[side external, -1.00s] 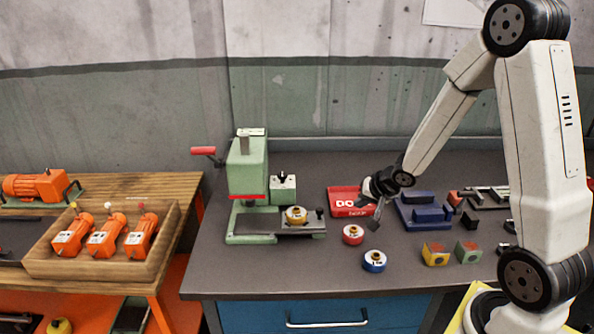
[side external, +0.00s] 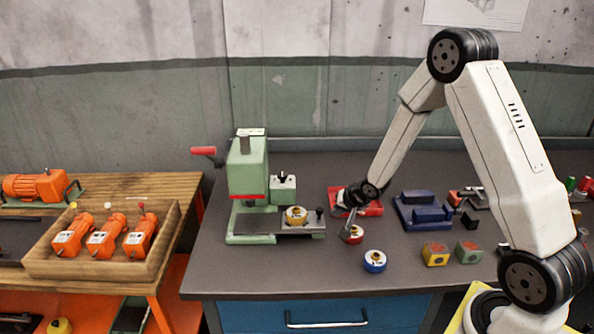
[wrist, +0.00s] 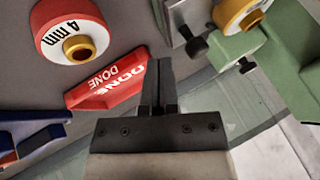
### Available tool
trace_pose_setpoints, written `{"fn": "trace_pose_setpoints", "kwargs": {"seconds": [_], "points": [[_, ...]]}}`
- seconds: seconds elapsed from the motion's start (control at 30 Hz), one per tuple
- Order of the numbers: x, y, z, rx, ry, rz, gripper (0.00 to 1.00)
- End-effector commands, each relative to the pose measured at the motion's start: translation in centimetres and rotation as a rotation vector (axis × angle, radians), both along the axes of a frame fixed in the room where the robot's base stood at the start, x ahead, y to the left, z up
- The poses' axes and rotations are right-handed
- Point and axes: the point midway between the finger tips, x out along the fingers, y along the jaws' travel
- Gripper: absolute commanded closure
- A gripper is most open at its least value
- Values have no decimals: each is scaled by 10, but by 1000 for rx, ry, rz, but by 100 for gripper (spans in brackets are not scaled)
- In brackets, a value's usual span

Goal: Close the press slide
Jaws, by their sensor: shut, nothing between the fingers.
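The green press (side external: 247,180) stands left of centre on the bench. Its grey slide (side external: 268,223) sticks out to the right with a yellow-and-white ring (side external: 296,215) on it. A black knob (side external: 319,212) stands at the slide's right end. In the wrist view the knob (wrist: 197,46) shows right of my fingertips, with the yellow ring (wrist: 238,12) beyond. My gripper (side external: 348,228) is shut and empty. It is right of the knob and apart from it, and it overlaps the red ring in the side view.
The red ring (side external: 354,237) is close by and reads 4 mm in the wrist view (wrist: 72,32). The blue ring (side external: 374,261) is nearer the front. The red DONE tray (side external: 374,208) lies behind my gripper. A blue fixture (side external: 425,212) is to the right.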

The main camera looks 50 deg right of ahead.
Motion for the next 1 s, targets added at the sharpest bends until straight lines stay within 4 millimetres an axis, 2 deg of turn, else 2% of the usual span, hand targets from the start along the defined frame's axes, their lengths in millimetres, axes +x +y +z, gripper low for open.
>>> {"fn": "trace_pose_setpoints", "kwargs": {"seconds": [0.23,0.73,1.0], "points": [[14,8,0,0,0,0,100],[18,11,0,-1,0,1,100],[39,32,0,-1,-1,2,100]]}}
